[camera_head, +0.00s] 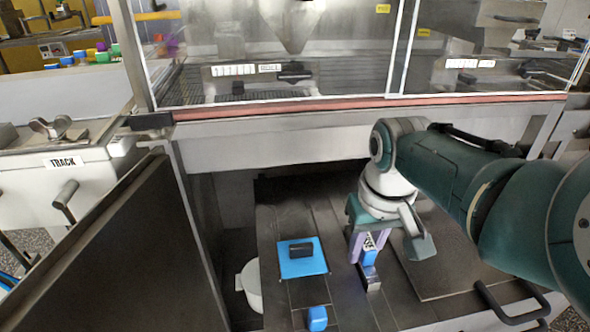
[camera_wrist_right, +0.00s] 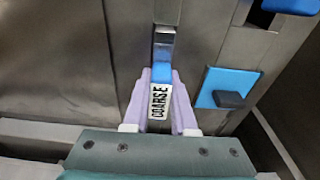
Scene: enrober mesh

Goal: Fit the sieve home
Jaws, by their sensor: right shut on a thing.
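My right gripper (camera_head: 364,243) reaches down into the open bay under the machine. Its purple fingers are shut on a part with a white label reading COARSE, a blue section and a metal end; I take it for the sieve (camera_head: 370,257). The right wrist view shows the same part (camera_wrist_right: 160,100) between the fingers (camera_wrist_right: 161,75), its metal end (camera_wrist_right: 164,45) pointing away from the gripper. Whether that end is seated in anything cannot be told. No mesh shows clearly. My left gripper is not in view.
A blue square plate (camera_head: 303,269) with a black handle (camera_head: 301,250) lies left of the gripper. A small blue block (camera_head: 317,319) is nearer. A white round vessel (camera_head: 252,290) stands at the bay's left. An open dark door (camera_head: 110,255) bounds the left; a red-edged sill (camera_head: 330,106) runs above.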

